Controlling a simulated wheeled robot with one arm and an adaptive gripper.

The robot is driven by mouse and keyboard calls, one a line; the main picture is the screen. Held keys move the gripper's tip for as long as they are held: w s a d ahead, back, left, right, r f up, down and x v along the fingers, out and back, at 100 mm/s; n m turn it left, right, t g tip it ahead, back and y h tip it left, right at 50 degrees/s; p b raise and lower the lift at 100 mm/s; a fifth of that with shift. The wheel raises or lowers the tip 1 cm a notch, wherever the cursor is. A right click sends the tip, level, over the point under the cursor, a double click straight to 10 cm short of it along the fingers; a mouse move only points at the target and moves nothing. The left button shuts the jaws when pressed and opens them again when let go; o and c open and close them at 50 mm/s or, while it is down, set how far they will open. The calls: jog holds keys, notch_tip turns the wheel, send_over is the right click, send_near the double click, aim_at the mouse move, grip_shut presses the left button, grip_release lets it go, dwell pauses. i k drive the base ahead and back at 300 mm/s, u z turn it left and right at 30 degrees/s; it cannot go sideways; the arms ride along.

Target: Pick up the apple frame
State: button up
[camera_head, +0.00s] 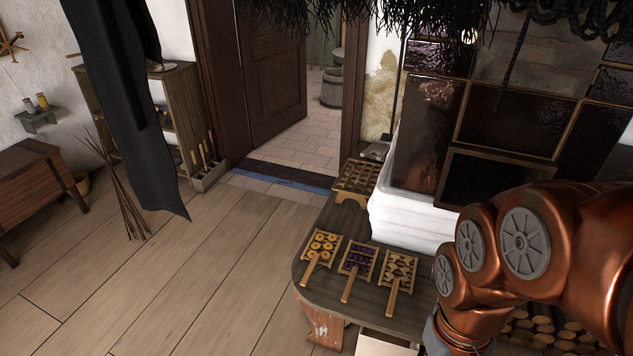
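The apple frame (322,246) is a small wooden frame with a handle, holding several yellow-orange rings that look like apple slices. It lies flat on the dark bench (322,283) beside the stove, leftmost of three similar frames, its handle pointing toward the bench's front edge. My copper-coloured arm reaches in from the right and bends down to the bottom edge. My gripper is out of the picture below, so its fingers and anything in them cannot be seen.
A frame with purple pieces (358,259) and one with dark pieces (398,270) lie close to its right. A wooden rack (357,178) lies farther back. The tiled stove (430,120) rises behind. The plank floor (190,290) at left is clear.

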aim_at(314, 256)
jog(key=u, duration=4.1)
jog(key=k, duration=0.75)
jog(key=z, duration=1.3)
